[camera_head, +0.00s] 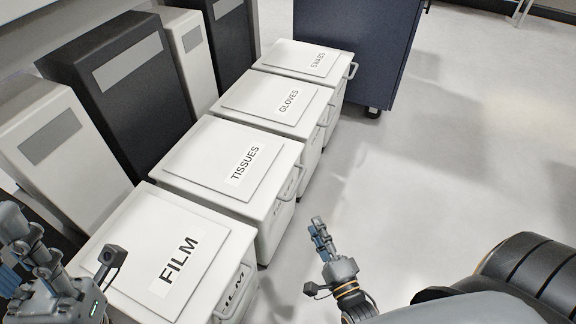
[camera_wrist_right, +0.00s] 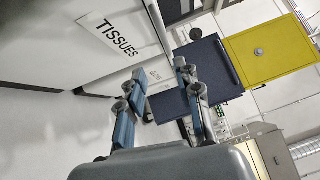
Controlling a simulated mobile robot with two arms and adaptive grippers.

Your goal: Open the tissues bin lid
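The tissues bin (camera_head: 225,165) is a white box with its lid down flat and a "TISSUES" label on top. A handle (camera_head: 291,184) is on its front, facing right. In the right wrist view its label (camera_wrist_right: 115,38) shows at the upper left. My right gripper (camera_head: 318,225) is to the right of and in front of the bin, apart from it. The wrist view shows its two fingers (camera_wrist_right: 160,72) spread with nothing between them. My left gripper (camera_head: 15,225) is at the lower left, partly cut off, beside the film bin; its finger gap is not clear.
The film bin (camera_head: 150,235) stands nearer, and the gloves bin (camera_head: 265,98) and swabs bin (camera_head: 300,58) stand farther along the row, lids down. Tall dark and white bins line the back. A dark blue cabinet (camera_head: 350,40) stands beyond. The floor (camera_head: 440,150) at right is clear.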

